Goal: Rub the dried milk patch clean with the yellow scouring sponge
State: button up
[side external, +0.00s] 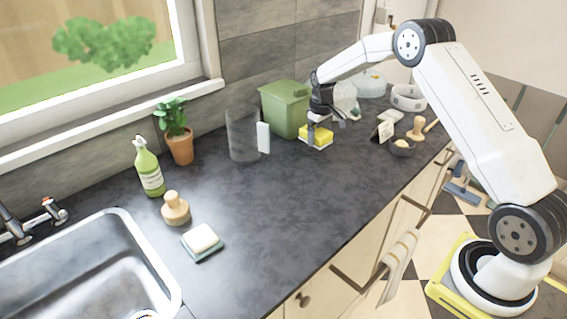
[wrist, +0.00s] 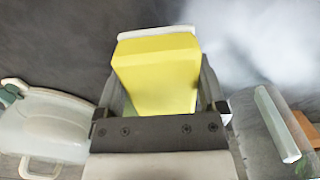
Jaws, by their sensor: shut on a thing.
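The yellow scouring sponge (side external: 315,137) has a white layer on one side. It is at or just above the dark countertop, in front of the green bin; I cannot tell whether it touches. My gripper (side external: 319,122) is shut on it from above. In the wrist view the sponge (wrist: 157,75) sits between the two fingers (wrist: 160,90). A pale, hazy area (wrist: 262,40) shows on the counter at upper right of the wrist view; I cannot tell whether it is the dried milk patch or glare. No distinct patch shows in the side view.
A green lidded bin (side external: 285,108) stands behind the sponge. A clear jug (side external: 241,135) with a white handle is to its left. A small bowl (side external: 402,147) and a wooden-handled brush (side external: 418,128) lie to the right. The counter in front is mostly clear.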

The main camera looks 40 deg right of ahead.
jog(key=shift+r, duration=1.85)
jog(key=shift+a, duration=0.1)
